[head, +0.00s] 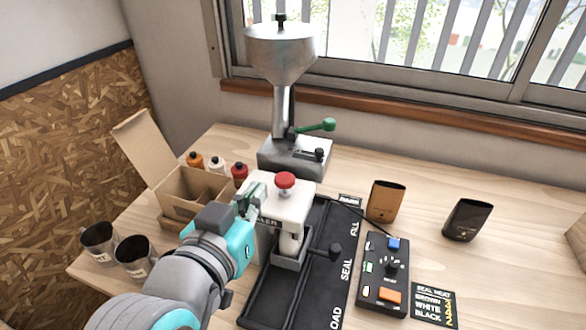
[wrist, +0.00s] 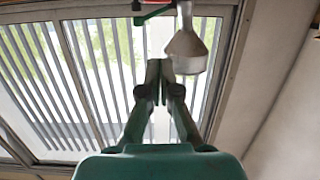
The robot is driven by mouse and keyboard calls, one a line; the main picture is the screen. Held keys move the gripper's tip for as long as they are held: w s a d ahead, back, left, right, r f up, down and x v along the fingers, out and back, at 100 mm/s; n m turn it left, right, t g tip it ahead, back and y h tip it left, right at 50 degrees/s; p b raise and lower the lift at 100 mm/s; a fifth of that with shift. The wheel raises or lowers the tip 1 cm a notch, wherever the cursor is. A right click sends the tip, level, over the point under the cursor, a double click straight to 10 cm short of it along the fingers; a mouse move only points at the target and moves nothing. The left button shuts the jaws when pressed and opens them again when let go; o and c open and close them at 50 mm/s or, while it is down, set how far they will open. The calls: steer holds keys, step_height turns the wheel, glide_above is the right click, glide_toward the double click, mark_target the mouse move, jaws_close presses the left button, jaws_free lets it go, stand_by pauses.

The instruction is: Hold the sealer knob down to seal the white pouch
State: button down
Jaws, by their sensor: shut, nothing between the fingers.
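The sealer (head: 291,207) is a white block with a red knob (head: 285,180) on top. A white pouch (head: 290,243) appears to stand in a grey holder (head: 289,262) under the sealer's front, partly hidden by the head. My gripper (head: 258,192) is at the sealer's left side, near the top and left of the red knob. No contact with the knob shows. In the wrist view my gripper (wrist: 160,66) has its fingertips together with nothing between them, and the knob is not visible there.
A black track (head: 262,300) marked FILL, SEAL and LOAD runs under the sealer. A control box (head: 384,275) with a dial stands right of it. Brown (head: 386,201) and black (head: 467,220) pouches stand further right. A hopper (head: 281,52), cardboard box (head: 190,200) and two mugs (head: 135,257) surround it.

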steer(key=shift+d+r+m, duration=0.1)
steer(key=shift+r+m, duration=0.2)
steer(key=shift+r, duration=0.3)
glide_above(285, 186)
step_height(285, 186, down, 2)
steer(key=f, duration=0.1)
steer(key=a+f, duration=0.1)
steer(key=f, duration=0.1)
steer(key=shift+s+f, duration=0.15)
steer(key=shift+f, duration=0.4)
